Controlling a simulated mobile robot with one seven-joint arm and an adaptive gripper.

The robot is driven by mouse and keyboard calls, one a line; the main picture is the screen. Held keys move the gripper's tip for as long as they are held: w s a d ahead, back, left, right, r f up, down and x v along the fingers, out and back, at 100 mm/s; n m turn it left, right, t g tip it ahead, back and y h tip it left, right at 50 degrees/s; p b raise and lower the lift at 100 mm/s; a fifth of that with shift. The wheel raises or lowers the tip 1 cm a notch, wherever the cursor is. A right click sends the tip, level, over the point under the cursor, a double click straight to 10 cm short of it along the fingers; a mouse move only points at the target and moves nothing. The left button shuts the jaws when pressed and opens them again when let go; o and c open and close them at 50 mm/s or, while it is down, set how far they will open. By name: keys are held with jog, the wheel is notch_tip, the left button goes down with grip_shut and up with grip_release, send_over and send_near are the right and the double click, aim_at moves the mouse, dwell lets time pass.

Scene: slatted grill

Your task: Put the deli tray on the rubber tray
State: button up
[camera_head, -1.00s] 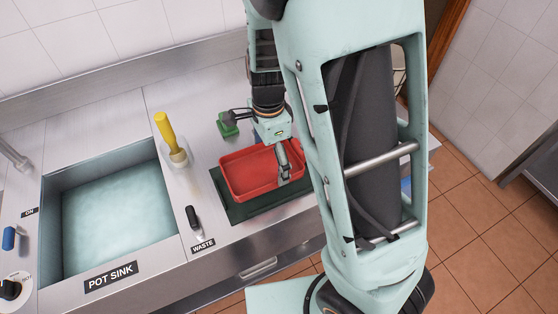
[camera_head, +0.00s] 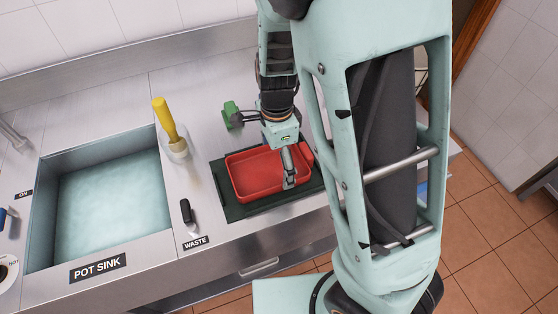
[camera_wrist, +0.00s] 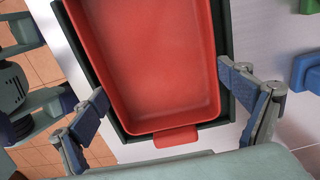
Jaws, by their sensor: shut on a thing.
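The deli tray (camera_head: 258,178) is a red, empty rectangular tray with raised walls and a small end tab. It sits over the rubber tray (camera_head: 232,212), a dark green flat tray on the steel counter. In the head view I cannot tell whether the two touch. In the wrist view the deli tray (camera_wrist: 155,60) lies between my fingers, with the dark edge of the rubber tray (camera_wrist: 223,40) showing around it. In the head view my gripper (camera_head: 289,182) is partly hidden.
Left of the trays are a black handle (camera_head: 187,213) near the WASTE label, a yellow-handled tool (camera_head: 166,122) in a holder, and the pot sink (camera_head: 110,212). A green object (camera_head: 232,114) stands behind the trays. A blue object (camera_wrist: 306,72) shows at right in the wrist view.

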aim_at(278, 169)
jog(key=shift+f, duration=0.1)
jog(key=o, duration=1.1)
jog(key=shift+o, duration=0.2)
notch_tip(278, 169, up, 12)
jog(key=p, duration=0.1)
jog(key=shift+p, duration=0.3)
jog(key=shift+d, duration=0.1)
